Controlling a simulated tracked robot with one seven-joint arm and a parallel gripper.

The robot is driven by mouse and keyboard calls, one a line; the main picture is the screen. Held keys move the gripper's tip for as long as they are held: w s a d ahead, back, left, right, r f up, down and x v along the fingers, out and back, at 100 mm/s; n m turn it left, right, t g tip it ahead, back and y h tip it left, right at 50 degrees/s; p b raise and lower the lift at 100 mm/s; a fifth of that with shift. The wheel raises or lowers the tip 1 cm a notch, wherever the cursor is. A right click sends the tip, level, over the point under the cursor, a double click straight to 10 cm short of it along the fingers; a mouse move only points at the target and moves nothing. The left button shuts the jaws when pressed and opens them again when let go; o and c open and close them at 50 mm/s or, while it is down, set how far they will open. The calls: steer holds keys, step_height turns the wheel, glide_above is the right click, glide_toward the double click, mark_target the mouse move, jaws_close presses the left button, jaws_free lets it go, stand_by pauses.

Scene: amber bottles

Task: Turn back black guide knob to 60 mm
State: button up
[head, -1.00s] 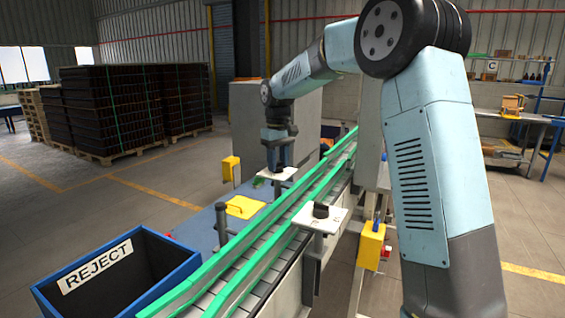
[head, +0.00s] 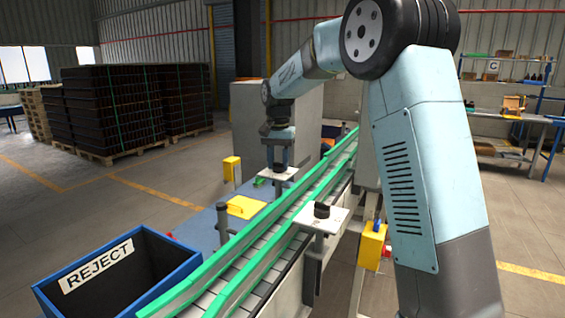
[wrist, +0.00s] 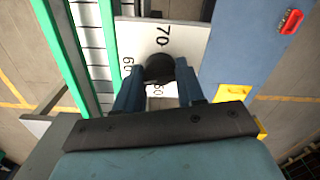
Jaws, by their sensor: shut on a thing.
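The black guide knob (wrist: 159,66) sits on a white dial plate (wrist: 140,42) marked 70, 60 and 50 in the wrist view. My gripper (wrist: 158,84) has one blue finger on each side of the knob and is shut on it. The 70 is above the knob, the 60 to its left and the 50 below it, partly covered. I cannot make out a pointer mark on the knob. In the head view my gripper (head: 279,164) points down over the white plate (head: 277,174) at the conveyor's far side, hiding the knob.
Green guide rails (head: 245,235) run along the conveyor (head: 237,270). A second black knob (head: 321,210) on a white plate (head: 338,216) stands on the near side. A blue reject bin (head: 160,297) is at front left. A yellow block (head: 246,207) lies beside the conveyor.

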mark_target(278, 163)
steer(key=shift+w+m, duration=0.1)
steer(key=shift+m, duration=1.2)
steer(key=o, duration=1)
steer(key=shift+o, duration=0.2)
steer(key=shift+r, duration=0.1)
step_height(278, 163, up, 14)
steer(key=shift+f, duration=0.25)
